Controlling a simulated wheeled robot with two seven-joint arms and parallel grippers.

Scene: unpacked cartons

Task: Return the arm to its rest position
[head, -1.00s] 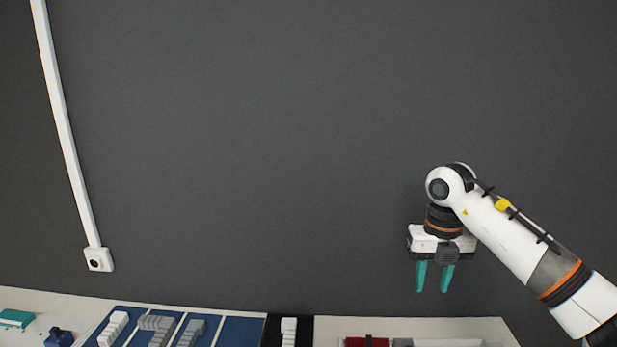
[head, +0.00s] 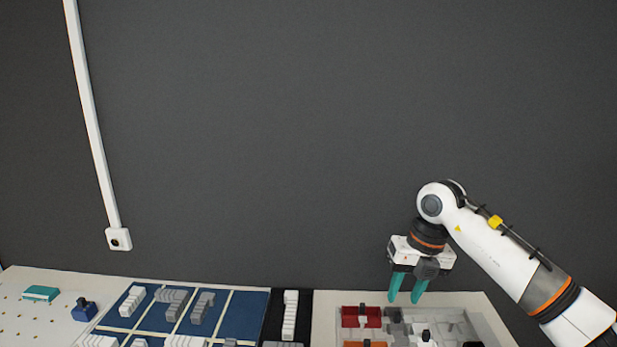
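My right gripper (head: 406,289) hangs from the white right arm (head: 505,247), which comes in from the right edge. Its two teal fingers point down and stand apart, with nothing between them. In the picture it shows just above the far part of a grey tray (head: 490,322). How high it is over the tray I cannot tell. My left gripper is out of view.
The tray holds a red bin (head: 352,317), an orange bin and grey parts. A blue mat (head: 243,312) with pale dividing lines bears several grey and white blocks. A black strip with a white stack (head: 290,312), a blue object (head: 84,310) and a teal block (head: 41,293) also show. A dark wall stands behind.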

